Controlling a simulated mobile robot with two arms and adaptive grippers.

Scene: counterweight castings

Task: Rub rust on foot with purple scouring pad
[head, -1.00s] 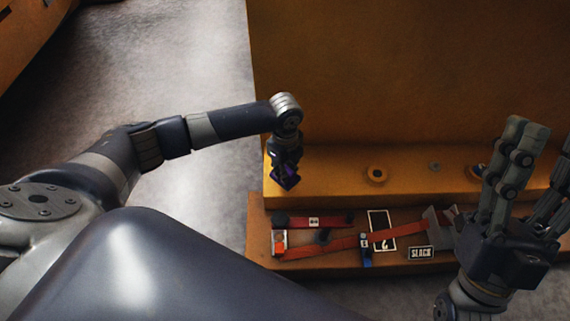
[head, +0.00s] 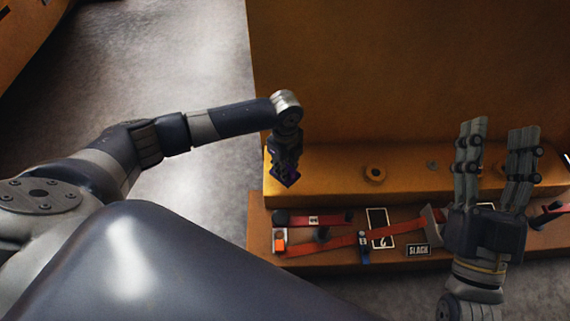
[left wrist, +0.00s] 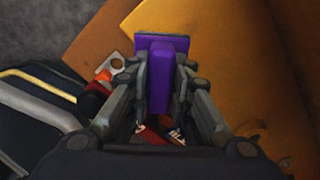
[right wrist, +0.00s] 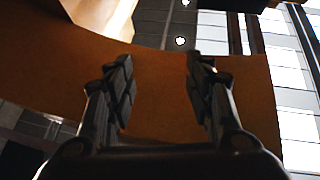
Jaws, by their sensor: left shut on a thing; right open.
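The purple scouring pad (left wrist: 161,75) is held between the fingers of my left gripper (left wrist: 160,95), which is shut on it. In the head view my left gripper (head: 286,170) holds the pad (head: 287,178) low at the left end of the orange casting's foot (head: 330,170); whether it touches is unclear. I cannot make out rust on the foot, and the spot around the pad is partly covered by the gripper. My right gripper (head: 497,150) is open and empty, fingers pointing up, in front of the casting's right part. In the right wrist view its fingers (right wrist: 160,90) are apart.
A lower orange ledge (head: 340,262) holds red straps (head: 335,242), a blue clip (head: 364,248), a framed card (head: 381,228) and a "SLACK" label (head: 418,250). A raised ring (head: 375,174) sits on the foot. Bare concrete floor (head: 210,215) lies to the left.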

